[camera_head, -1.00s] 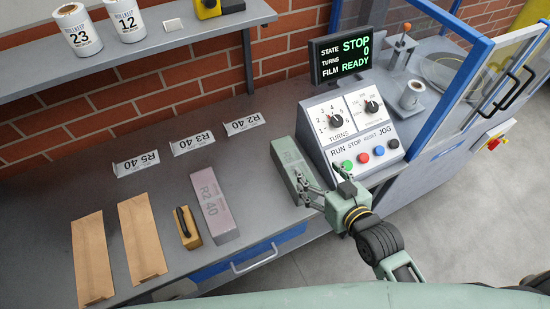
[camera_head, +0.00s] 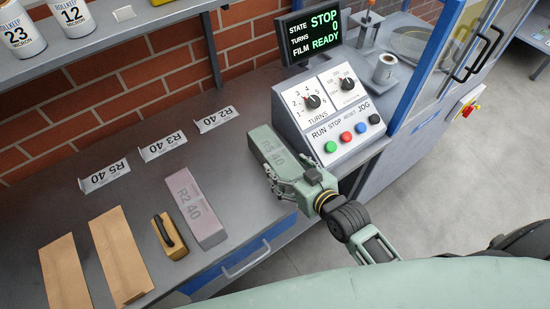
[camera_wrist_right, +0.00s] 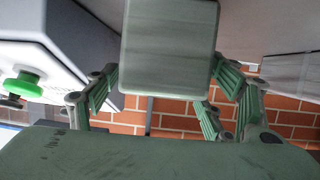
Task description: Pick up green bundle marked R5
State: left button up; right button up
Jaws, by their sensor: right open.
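The green bundle (camera_head: 268,148), marked R5 40 on top, lies on the grey bench just left of the control console. My right gripper (camera_head: 284,183) is open at the bundle's near end, with its fingers partly hiding that end. In the right wrist view, the bundle's end face (camera_wrist_right: 170,48) shows between the spread fingers of my right gripper (camera_wrist_right: 164,76). Gaps show low down beside the face; contact higher up is hard to tell. My left gripper is not in view.
A pinkish R2 40 bundle (camera_head: 196,208) lies to the left, beside a tan block with a black handle (camera_head: 169,238) and two brown flat pieces (camera_head: 120,255). The console (camera_head: 328,115) stands close on the right. Paper labels (camera_head: 104,176) lie along the wall side.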

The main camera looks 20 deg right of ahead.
aim_at(279, 160)
jog(key=p+x, duration=0.1)
jog(key=x, duration=0.2)
jog(key=shift+w+a, duration=0.2)
jog(key=shift+w, duration=0.1)
jog(key=shift+w+a+f, duration=0.1)
jog(key=shift+w+f, duration=0.3)
jog(key=shift+w, duration=0.1)
jog(key=shift+c, duration=0.5)
jog(key=shift+s, duration=0.1)
grip_shut()
jog(key=shift+r, duration=0.25)
